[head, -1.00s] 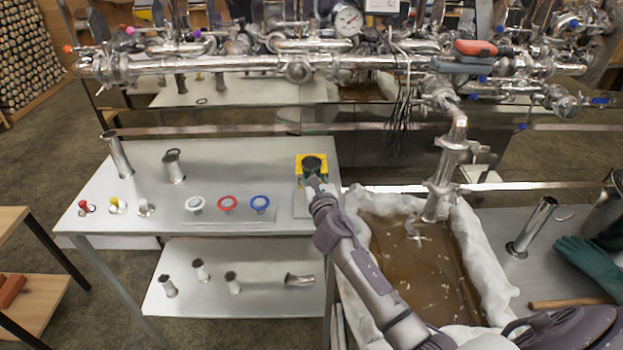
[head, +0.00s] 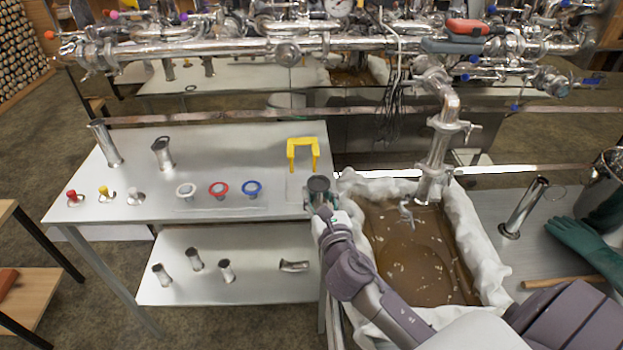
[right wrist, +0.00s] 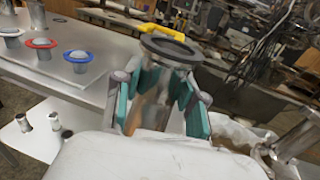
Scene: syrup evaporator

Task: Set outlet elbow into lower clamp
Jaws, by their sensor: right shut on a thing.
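My right gripper (head: 320,195) is shut on a short metal fitting (head: 318,184) with a dark ring on its top, likely the outlet elbow. In the right wrist view the teal finger pads (right wrist: 163,100) sit on both sides of the fitting, and its dark ring (right wrist: 170,47) faces up. Whether its body bends is hidden. It is held at the right edge of the table, apart from the vertical steel pipe (head: 436,155). This pipe has a clamp (head: 450,126) near its top and a lower joint (head: 433,174) above the pan. My left gripper is out of view.
An empty yellow holder (head: 303,143) stands on the steel table (head: 240,150) behind the gripper. Red, white and blue ring gaskets (head: 218,188) lie to the left. The pan of brown syrup (head: 415,250) is at the right. Green gloves (head: 585,250) lie further right.

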